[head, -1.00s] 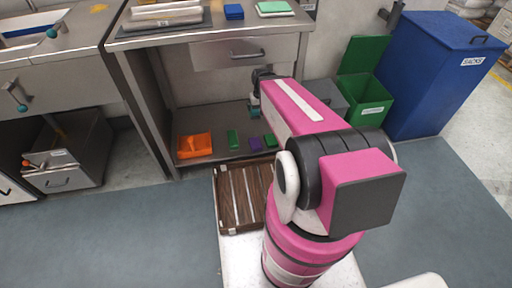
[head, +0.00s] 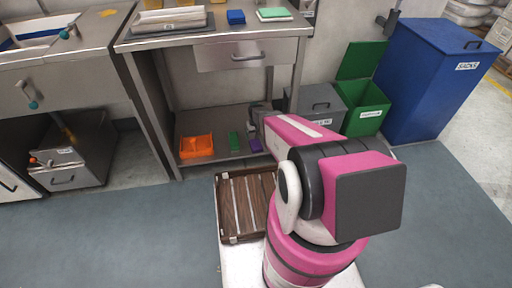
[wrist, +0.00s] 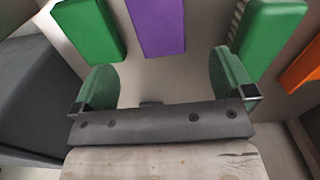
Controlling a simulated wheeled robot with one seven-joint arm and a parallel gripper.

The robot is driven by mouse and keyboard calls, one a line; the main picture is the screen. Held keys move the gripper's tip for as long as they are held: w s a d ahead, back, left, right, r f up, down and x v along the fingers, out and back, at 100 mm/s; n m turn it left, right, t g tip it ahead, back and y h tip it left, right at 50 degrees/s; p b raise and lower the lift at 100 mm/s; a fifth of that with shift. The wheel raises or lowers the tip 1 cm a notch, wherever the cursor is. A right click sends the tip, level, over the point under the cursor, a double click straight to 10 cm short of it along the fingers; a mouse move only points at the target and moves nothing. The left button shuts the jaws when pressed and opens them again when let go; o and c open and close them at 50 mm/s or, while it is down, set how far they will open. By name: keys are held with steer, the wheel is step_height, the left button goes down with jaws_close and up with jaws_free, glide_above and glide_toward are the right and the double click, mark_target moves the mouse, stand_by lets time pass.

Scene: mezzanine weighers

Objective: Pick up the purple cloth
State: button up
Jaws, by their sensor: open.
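The purple cloth (head: 255,146) lies folded on the lower shelf of the steel bench, partly beside my arm in the head view. In the wrist view the purple cloth (wrist: 157,24) is a flat block at the top, between two green ones. My gripper (wrist: 164,76) is open and empty, its green-padded fingers spread to either side of the purple cloth's line. The cloth lies beyond the fingertips, not between them. In the head view my arm hides most of the gripper.
A green cloth (head: 235,141) lies left of the purple one, and another green cloth (wrist: 93,27) lies on its other side. A grey bin (head: 320,103) stands right of the bench. The drawer (head: 231,55) hangs above.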

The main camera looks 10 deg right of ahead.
mark_target(256, 144)
step_height(256, 144, down, 9)
steer(key=shift+s+r, duration=0.1)
steer(key=shift+s, duration=0.05)
steer(key=c, duration=1)
